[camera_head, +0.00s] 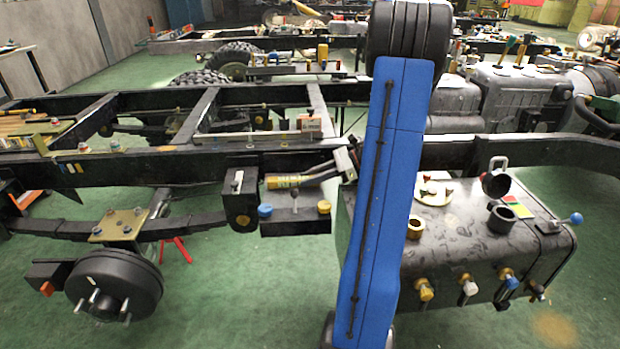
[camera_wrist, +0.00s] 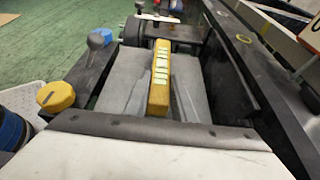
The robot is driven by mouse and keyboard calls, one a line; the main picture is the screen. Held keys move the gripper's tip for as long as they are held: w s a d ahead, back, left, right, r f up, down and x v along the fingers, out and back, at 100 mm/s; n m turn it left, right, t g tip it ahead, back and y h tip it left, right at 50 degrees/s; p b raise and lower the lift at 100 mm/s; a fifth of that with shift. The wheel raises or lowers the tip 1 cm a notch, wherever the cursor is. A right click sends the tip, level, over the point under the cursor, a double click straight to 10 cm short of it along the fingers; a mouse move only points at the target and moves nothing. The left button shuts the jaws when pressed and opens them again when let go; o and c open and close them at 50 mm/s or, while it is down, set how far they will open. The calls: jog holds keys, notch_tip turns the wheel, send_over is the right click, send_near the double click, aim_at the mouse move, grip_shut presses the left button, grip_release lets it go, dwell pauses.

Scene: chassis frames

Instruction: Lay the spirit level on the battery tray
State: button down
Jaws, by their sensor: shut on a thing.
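In the wrist view the level (camera_wrist: 160,80) lies lengthwise between the two grey fingers (camera_wrist: 158,92). The battery tray (camera_head: 296,222) seems to be the dark ledge with a blue cap and a yellow cap, just below the level in the head view. I cannot tell whether the level touches it. My blue arm link hides part of the area right of the gripper.
A dark chassis rail (camera_head: 150,166) runs behind the level. A long, light bar (camera_head: 255,136) and a small orange-and-white box (camera_head: 309,126) lie on the rail. The yellow cap (camera_wrist: 56,94) stands up left of the fingers. A tank (camera_head: 455,250) with fittings is at right.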

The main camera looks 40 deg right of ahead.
jog(key=shift+f, duration=0.5)
jog(key=c, duration=1.4)
grip_release()
jog(key=shift+d, duration=0.1)
jog(key=v, duration=1.7)
jog(key=shift+s+d+r, duration=0.1)
